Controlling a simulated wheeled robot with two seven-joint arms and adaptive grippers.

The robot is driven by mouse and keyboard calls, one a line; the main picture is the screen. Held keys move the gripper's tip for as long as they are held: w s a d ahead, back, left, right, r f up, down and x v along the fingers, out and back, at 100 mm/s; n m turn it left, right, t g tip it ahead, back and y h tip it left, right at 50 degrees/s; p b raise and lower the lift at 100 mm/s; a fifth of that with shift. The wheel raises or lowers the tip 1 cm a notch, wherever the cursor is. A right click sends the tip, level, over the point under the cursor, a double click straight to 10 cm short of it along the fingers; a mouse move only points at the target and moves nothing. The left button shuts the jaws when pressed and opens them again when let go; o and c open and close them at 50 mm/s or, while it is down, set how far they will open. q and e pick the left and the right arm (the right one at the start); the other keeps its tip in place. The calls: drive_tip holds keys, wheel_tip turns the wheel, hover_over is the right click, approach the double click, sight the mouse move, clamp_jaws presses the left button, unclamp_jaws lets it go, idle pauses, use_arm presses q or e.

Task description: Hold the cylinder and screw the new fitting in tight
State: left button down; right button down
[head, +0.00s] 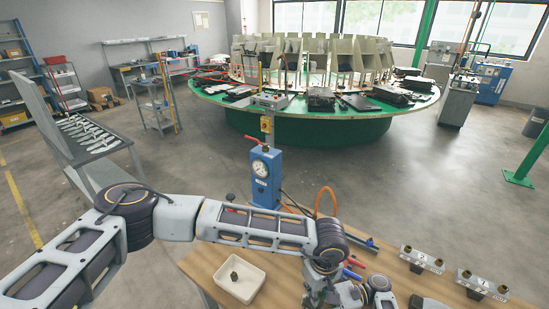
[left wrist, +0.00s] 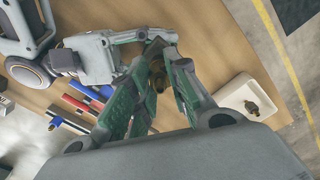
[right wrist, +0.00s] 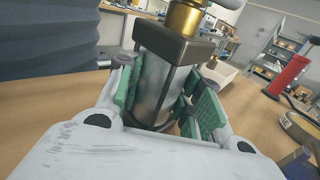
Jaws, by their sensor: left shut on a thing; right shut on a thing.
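In the right wrist view my right gripper (right wrist: 160,108) is shut around a silver cylinder (right wrist: 152,84), which stands about upright with a dark square end block (right wrist: 175,42). A brass fitting (right wrist: 184,16) sits on top of the block; its upper end is cut off by the frame. In the left wrist view my left gripper (left wrist: 159,66) is shut on a brass fitting (left wrist: 158,82), mostly hidden between the green-padded fingers. In the head view my left arm hides much of the work, so how deep the fitting sits cannot be told.
A white tray (head: 221,286) with a small dark fitting (head: 234,276) lies on the wooden bench (head: 290,288). A blue gauge unit (head: 265,178) stands behind. Two metal blocks with brass ports (head: 421,261) (head: 482,286) lie at right. Red- and blue-handled tools (left wrist: 78,104) lie near my grippers.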

use_arm(q)
drive_tip(key=shift+m, duration=0.4)
idle(0.5)
drive_tip(key=shift+m, duration=2.8)
drive_tip(key=shift+m, duration=3)
drive_tip(key=shift+m, duration=0.4)
drive_tip(key=shift+m, duration=2.6)
